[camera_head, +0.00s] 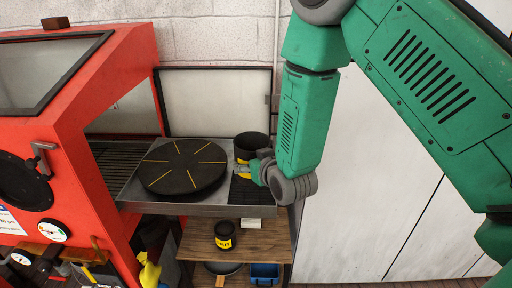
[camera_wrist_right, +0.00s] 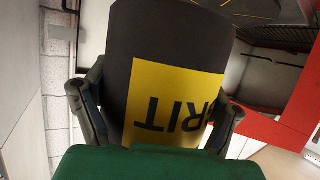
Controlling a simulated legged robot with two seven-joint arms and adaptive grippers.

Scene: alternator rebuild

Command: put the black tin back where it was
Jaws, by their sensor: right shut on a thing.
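A black tin (camera_head: 251,143) with a yellow label is at the right end of the metal shelf, beside the round turntable (camera_head: 183,167). My right gripper (camera_head: 252,171) is shut on it from the front right. In the right wrist view the black tin (camera_wrist_right: 168,35) fills the space between the fingers, and its label shows the letters "RIT" upside down. I cannot tell whether its base touches the shelf. A second black tin (camera_head: 224,236) with a yellow label stands upright on the wooden shelf below. My left gripper is out of view.
A red cabinet (camera_head: 90,100) with an open side stands at the left, and the metal shelf (camera_head: 190,209) reaches out from it. A framed panel (camera_head: 215,100) stands behind the turntable.

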